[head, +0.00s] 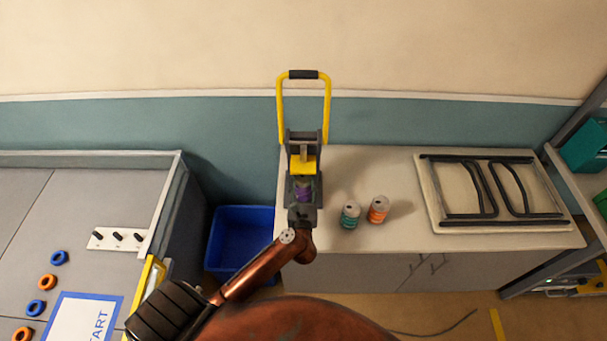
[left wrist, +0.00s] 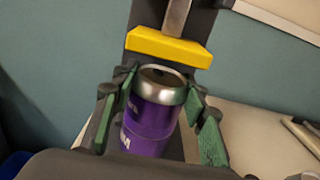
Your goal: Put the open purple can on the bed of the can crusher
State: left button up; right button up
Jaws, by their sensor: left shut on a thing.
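The purple can (head: 304,191) stands about upright at the can crusher (head: 304,141), a dark frame with a tall yellow handle. In the left wrist view the purple can (left wrist: 150,125) has a silver top with a dark opening. My left gripper (head: 304,198) is shut on it; in the left wrist view the green-padded fingers (left wrist: 161,90) lie on either side of the can. The crusher's yellow block (left wrist: 168,46) is just beyond and above the can's top. The can's base and the crusher bed beneath it are hidden, so I cannot tell whether they touch. My right gripper is out of view.
A teal can (head: 349,215) and an orange can (head: 378,209) stand right of the crusher on the white cabinet top (head: 390,175). A board with black bars (head: 488,190) lies farther right. A blue bin (head: 232,225) stands on the floor to the left.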

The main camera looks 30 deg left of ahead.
pick_arm(q)
jog(key=x, duration=0.4)
jog(key=shift+w, duration=0.1)
jog(key=shift+f+b, duration=0.3)
jog(key=shift+f, duration=0.4)
jog(key=o, duration=0.3)
jog(key=shift+f, duration=0.15)
jog(key=o, duration=0.5)
jog(key=shift+s+d, duration=0.1)
jog(key=shift+s, duration=0.1)
